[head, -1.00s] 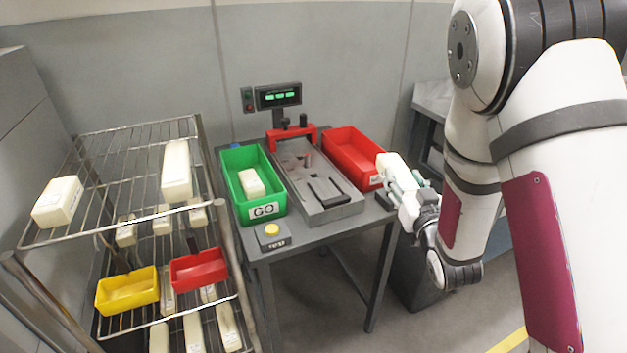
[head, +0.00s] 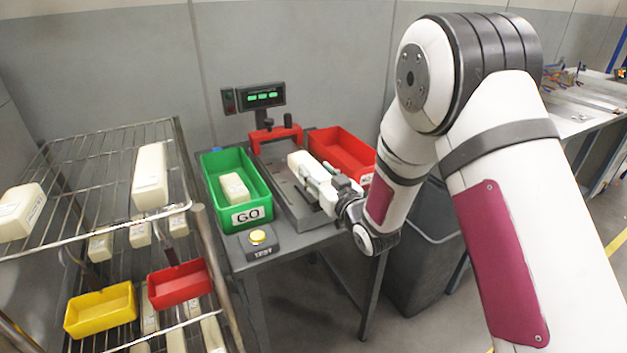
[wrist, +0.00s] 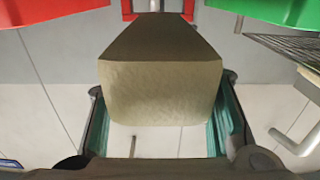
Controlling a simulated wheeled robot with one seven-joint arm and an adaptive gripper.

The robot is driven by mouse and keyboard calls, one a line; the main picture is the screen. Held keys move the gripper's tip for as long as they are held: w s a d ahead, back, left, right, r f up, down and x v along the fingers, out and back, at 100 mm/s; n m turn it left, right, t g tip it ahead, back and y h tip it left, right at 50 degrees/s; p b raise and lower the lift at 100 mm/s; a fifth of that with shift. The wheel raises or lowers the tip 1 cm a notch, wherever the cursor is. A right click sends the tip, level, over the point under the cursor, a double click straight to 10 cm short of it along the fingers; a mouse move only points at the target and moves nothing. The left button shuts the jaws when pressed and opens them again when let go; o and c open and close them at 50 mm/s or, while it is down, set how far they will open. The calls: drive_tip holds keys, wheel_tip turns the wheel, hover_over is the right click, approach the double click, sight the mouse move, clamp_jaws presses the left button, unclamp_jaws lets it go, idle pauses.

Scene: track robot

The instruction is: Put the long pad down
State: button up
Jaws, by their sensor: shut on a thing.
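My gripper (head: 322,182) is shut on the long pad (head: 298,163), a pale cream block. In the head view the pad shows over the grey test fixture (head: 286,198), between the green bin and the red bin. How high it is above the fixture I cannot tell. In the wrist view the long pad (wrist: 160,95) fills the middle, between the teal fingers of my gripper (wrist: 165,128). It hides most of the fixture there. The pad's far end points toward the fixture's red clamp (head: 275,135).
A green bin (head: 209,203) labelled GO holds a cream pad (head: 234,187). A red bin (head: 344,150) stands right of the fixture. A yellow button box (head: 258,238) is at the table front. The wire rack (head: 110,160) at left carries pads and small yellow and red bins.

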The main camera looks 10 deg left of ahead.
drive_tip(key=shift+d+x, duration=0.2)
drive_tip(key=shift+x, duration=1.25)
drive_tip(key=shift+w+f, duration=0.1)
drive_tip(key=shift+f, duration=0.85)
drive_tip(key=shift+w+f, duration=0.15)
drive_tip(key=shift+f, duration=0.8)
drive_tip(key=o, duration=1.3)
drive_tip(key=shift+f, duration=0.15)
drive_tip(key=shift+c, duration=0.2)
drive_tip(key=shift+s, duration=0.1)
drive_tip(key=v, duration=1.2)
